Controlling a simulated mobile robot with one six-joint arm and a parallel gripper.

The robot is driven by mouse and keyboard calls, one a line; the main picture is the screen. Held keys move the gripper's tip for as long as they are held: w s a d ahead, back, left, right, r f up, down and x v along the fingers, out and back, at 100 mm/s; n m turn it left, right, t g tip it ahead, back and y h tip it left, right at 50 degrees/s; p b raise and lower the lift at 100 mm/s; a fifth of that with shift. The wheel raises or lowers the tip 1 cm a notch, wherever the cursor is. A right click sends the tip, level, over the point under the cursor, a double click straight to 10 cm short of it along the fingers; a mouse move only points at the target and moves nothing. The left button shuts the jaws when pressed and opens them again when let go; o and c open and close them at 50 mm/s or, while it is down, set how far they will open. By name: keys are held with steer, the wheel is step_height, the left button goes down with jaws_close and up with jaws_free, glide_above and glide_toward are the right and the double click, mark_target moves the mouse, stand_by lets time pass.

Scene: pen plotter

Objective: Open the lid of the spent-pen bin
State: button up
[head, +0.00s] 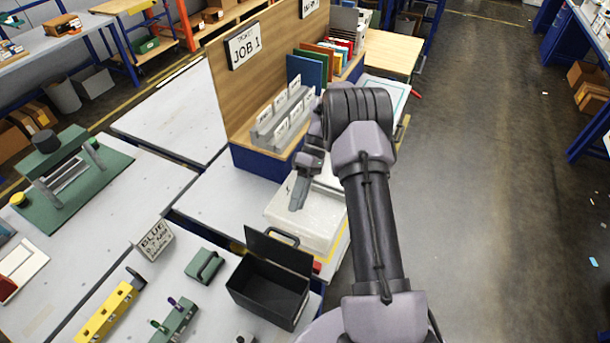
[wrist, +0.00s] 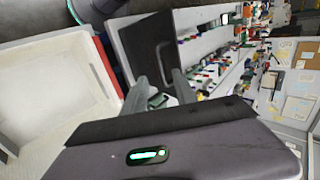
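The spent-pen bin appears to be the black open-topped box (head: 268,290) at the front of the bench in the head view. Its black lid (head: 277,250) stands raised along the back edge, with a handle at its upper edge, and the dark interior shows. In the wrist view the lid (wrist: 143,45) is a dark upright panel just beyond my fingers. My gripper (head: 296,203) is behind the lid, above the white tray. In the wrist view my gripper (wrist: 160,82) has its two fingers apart with nothing between them. I cannot tell whether a finger touches the lid.
The white tray (head: 282,212) lies below my gripper; it also shows in the wrist view (wrist: 55,85). A green handled block (head: 205,265), a yellow pen rack (head: 108,315) and a label block (head: 154,240) stand left of the bin. A wooden board (head: 250,90) rises behind.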

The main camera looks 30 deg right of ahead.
steer(key=p+v, duration=0.1)
steer(key=v, duration=0.8)
steer(key=shift+p, duration=0.35)
steer(key=shift+a, duration=0.1)
